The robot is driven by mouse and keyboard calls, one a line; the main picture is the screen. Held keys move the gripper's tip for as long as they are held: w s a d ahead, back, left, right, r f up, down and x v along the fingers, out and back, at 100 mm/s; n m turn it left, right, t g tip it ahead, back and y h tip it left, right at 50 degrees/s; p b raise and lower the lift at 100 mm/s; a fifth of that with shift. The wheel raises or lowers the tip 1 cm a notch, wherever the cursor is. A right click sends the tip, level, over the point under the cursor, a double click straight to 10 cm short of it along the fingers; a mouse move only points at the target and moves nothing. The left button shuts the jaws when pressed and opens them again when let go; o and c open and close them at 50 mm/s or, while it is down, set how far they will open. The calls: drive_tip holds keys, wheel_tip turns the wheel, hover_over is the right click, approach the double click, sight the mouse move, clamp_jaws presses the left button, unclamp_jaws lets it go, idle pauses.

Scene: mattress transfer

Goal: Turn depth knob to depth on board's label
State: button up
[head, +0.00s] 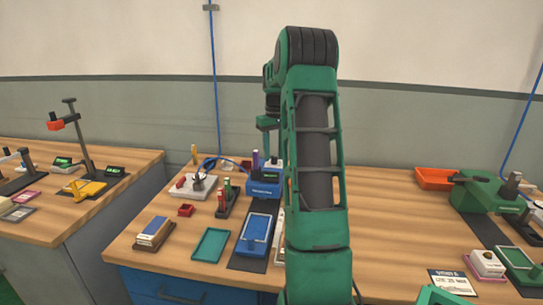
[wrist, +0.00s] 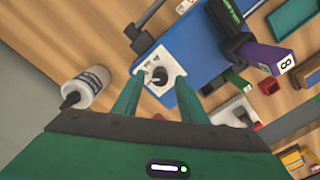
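A dark depth knob (wrist: 159,76) sits on a white dial plate (wrist: 148,62) on a blue machine (wrist: 185,40). The dial's marks are too small to read. My gripper (wrist: 160,78) is open, its two green fingers on either side of the knob in the wrist view. I cannot tell whether they touch it. In the head view the blue machine (head: 265,183) stands at mid-table, partly behind my arm, and the knob is hidden. A white card with dark print (head: 452,283) lies at the front right; its text is not clearly legible. I cannot tell which label is the board's.
A purple block (wrist: 268,55) marked 8 is to the right. A blue tray (head: 241,246), a teal tray (head: 211,245) and a green machine (head: 487,194) stand on the table.

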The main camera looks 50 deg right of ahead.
drive_tip(key=shift+f, duration=0.35)
drive_tip(key=shift+c, duration=0.6)
clamp_jaws()
drive_tip(key=m, duration=0.3)
drive_tip(key=shift+m, duration=2.3)
drive_tip(key=shift+a, duration=0.1)
